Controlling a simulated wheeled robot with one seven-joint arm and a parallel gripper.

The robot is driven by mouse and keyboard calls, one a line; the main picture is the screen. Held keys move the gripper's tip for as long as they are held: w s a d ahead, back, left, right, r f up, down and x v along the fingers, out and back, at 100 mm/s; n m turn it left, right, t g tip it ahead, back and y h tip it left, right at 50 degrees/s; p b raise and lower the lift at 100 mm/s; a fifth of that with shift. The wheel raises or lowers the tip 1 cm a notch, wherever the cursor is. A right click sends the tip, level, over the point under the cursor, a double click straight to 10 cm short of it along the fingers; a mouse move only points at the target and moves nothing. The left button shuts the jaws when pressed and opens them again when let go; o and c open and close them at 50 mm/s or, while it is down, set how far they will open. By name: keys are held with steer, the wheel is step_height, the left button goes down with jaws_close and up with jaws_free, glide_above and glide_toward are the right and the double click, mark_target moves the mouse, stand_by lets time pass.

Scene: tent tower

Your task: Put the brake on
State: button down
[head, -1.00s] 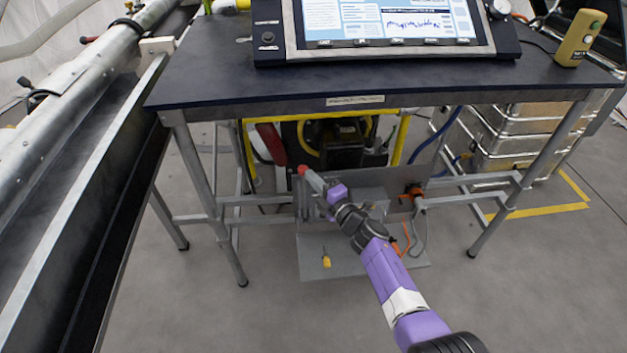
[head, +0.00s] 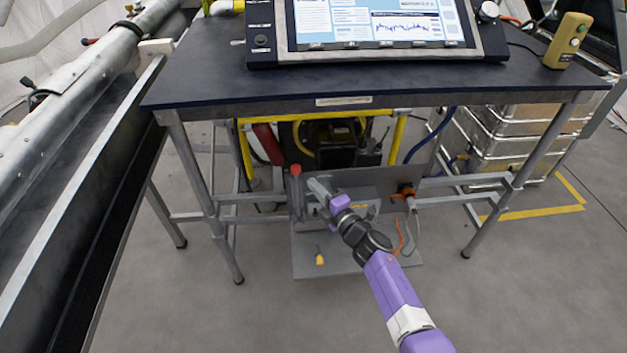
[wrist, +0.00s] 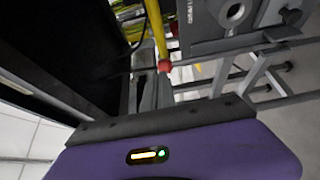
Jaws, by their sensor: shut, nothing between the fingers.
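A red knob (head: 295,170) tops an upright grey lever (head: 297,196). The lever stands at the left end of a grey metal unit under the table; I take it to be the brake lever. My gripper (head: 314,185) is shut and empty just right of the lever, close below knob height. A small gap seems to separate them in the head view. In the wrist view the red knob (wrist: 164,66) shows just beyond the grey fingers; whether they touch is unclear there. The lever's foot is hard to make out.
The dark tabletop (head: 400,82) overhangs the unit, with a tablet (head: 380,25) on it. Table legs (head: 195,190) stand on both sides. A yellow-tipped part (head: 319,258) and an orange connector (head: 405,190) are on the unit. The floor in front is clear.

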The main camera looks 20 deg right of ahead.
steer(key=s+d+p, duration=0.1)
steer(key=s+p, duration=0.1)
steer(key=s, duration=0.6)
steer(key=shift+s+r, duration=0.25)
steer(key=shift+s, duration=0.05)
steer(key=shift+d, duration=0.1)
